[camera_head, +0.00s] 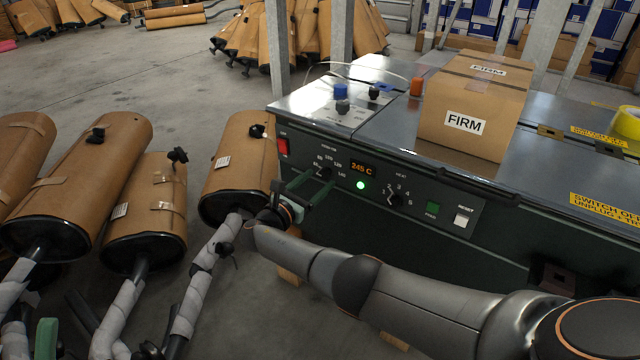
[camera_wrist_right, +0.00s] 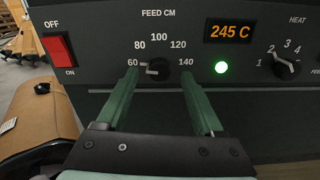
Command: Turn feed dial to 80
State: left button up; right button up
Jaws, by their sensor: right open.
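The feed dial (camera_wrist_right: 157,68) is a black knob on the dark green front panel, under the label FEED CM. Its scale runs from 60 to 140, and its white mark appears to point left, near 60. The dial also shows in the head view (camera_head: 323,173). My right gripper (camera_wrist_right: 160,77) is open, its two green fingers reaching toward the panel on either side of the dial. I cannot tell whether they touch it. In the head view my right gripper (camera_head: 316,182) is in front of the panel. A green piece at the lower left, probably my left gripper (camera_head: 46,338), is cut off.
A red switch (camera_wrist_right: 58,48) is left of the dial. A 245 C display (camera_wrist_right: 231,31), green light (camera_wrist_right: 221,67) and heat dial (camera_wrist_right: 287,65) are to its right. A FIRM box (camera_head: 474,105) stands on the machine. Wrapped mufflers (camera_head: 145,210) are at left.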

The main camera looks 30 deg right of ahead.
jog(key=shift+x, duration=1.05)
grip_shut()
